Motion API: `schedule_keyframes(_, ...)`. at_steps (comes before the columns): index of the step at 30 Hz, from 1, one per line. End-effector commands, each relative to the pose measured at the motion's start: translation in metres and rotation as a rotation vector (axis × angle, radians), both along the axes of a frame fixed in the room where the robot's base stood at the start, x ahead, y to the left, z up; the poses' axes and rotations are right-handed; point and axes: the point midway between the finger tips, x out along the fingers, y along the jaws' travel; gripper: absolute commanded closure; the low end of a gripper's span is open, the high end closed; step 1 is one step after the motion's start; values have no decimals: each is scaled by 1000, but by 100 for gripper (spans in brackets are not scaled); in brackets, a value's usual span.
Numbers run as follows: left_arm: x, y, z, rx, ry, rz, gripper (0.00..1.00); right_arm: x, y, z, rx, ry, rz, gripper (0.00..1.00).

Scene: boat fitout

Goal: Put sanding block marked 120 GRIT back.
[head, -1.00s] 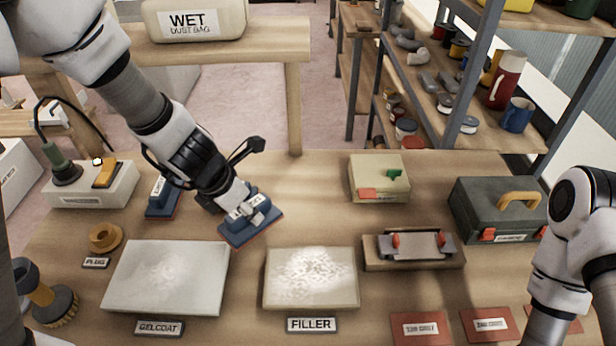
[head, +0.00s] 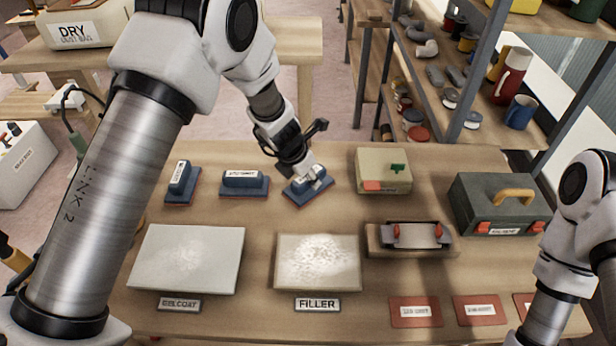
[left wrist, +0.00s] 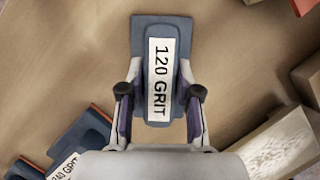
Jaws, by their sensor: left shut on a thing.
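The sanding block marked 120 GRIT (left wrist: 160,68) is blue with a white label. My left gripper (left wrist: 160,112) is shut on it, with a finger on each side. In the head view my left gripper (head: 305,176) and the block (head: 308,190) are over the back middle of the bench, left of the cream box. I cannot tell whether its base touches the bench. Flat reddish mats (head: 415,311) with small labels, hard to read, lie at the front right; another mat (head: 481,309) is beside it. My right gripper is out of view.
Two other blue blocks (head: 182,183) (head: 244,183) stand left of the held one. The GELCOAT panel (head: 187,258) and FILLER panel (head: 318,262) lie in front. A cream box (head: 383,170), wooden holder (head: 410,239) and dark toolbox (head: 497,205) stand right.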

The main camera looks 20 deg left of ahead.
Motion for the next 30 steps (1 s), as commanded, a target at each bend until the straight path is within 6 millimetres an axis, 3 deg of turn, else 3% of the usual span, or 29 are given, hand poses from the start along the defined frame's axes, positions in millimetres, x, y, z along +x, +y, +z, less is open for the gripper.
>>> schedule_keyframes(6,0,0,-5,0,1,0,100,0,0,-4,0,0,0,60)
schedule_keyframes(7,-1,0,-3,0,1,0,57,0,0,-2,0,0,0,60)
schedule_keyframes(8,-1,0,-3,0,1,0,46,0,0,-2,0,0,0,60)
schedule_keyframes(9,-1,0,-3,0,1,0,42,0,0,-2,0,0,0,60)
schedule_keyframes(20,-1,1,5,0,0,0,42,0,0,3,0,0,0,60)
schedule_keyframes(23,-6,4,21,1,-2,-1,42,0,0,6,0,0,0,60)
schedule_keyframes(30,-27,15,82,0,-1,0,42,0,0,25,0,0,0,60)
